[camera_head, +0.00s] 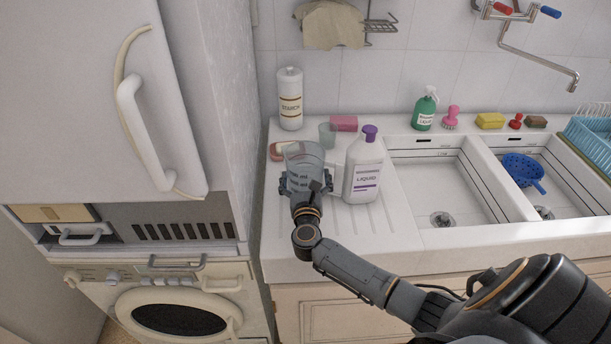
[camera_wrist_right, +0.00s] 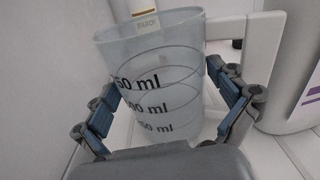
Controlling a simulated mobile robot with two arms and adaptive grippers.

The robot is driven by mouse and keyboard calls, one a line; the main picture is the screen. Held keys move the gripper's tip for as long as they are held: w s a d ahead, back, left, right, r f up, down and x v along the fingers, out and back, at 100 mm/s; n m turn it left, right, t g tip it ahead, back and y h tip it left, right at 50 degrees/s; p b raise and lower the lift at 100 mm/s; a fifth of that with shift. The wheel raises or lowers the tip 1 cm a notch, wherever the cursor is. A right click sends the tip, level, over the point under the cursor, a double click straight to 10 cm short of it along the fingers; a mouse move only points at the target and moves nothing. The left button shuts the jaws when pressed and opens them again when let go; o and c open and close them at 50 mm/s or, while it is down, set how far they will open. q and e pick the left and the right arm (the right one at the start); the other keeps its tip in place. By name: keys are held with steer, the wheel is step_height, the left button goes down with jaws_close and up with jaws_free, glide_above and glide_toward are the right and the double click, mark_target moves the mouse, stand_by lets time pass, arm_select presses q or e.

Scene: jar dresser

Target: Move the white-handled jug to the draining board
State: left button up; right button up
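The jug (camera_head: 304,158) is a clear measuring jug with a white handle (camera_head: 335,170) on its right side. It is upright over the left part of the white ribbed draining board (camera_head: 384,219); its base is hidden, so I cannot tell whether it touches the board. My right gripper (camera_head: 306,185) is at the jug's near side. In the right wrist view, its fingers (camera_wrist_right: 168,95) lie either side of the jug (camera_wrist_right: 155,75), tips at or very near the walls. Firm contact is unclear. The handle (camera_wrist_right: 240,30) is beyond the right finger. My left gripper is not in view.
A white liquid bottle (camera_head: 364,175) stands close to the handle's right. Behind are a starch bottle (camera_head: 290,105), a tumbler (camera_head: 327,135), a pink sponge (camera_head: 344,123) and a soap dish (camera_head: 279,151). A tall fridge (camera_head: 170,60) borders the left. The sink basin (camera_head: 440,185) is right.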

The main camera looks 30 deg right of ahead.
stand_by(0.3)
steer(key=shift+r+p, duration=0.3)
steer(key=b+v, duration=0.1)
steer(key=v, duration=0.4)
steer(key=b+v, duration=0.1)
steer(key=v, duration=0.4)
steer(key=shift+s+a+f+b, duration=0.25)
steer(key=shift+s+b, duration=0.05)
steer(key=shift+s+a, duration=0.25)
steer(key=shift+s, duration=0.2)
steer(key=shift+s+r, duration=0.1)
steer(key=shift+r, duration=0.05)
steer(key=shift+a, duration=0.1)
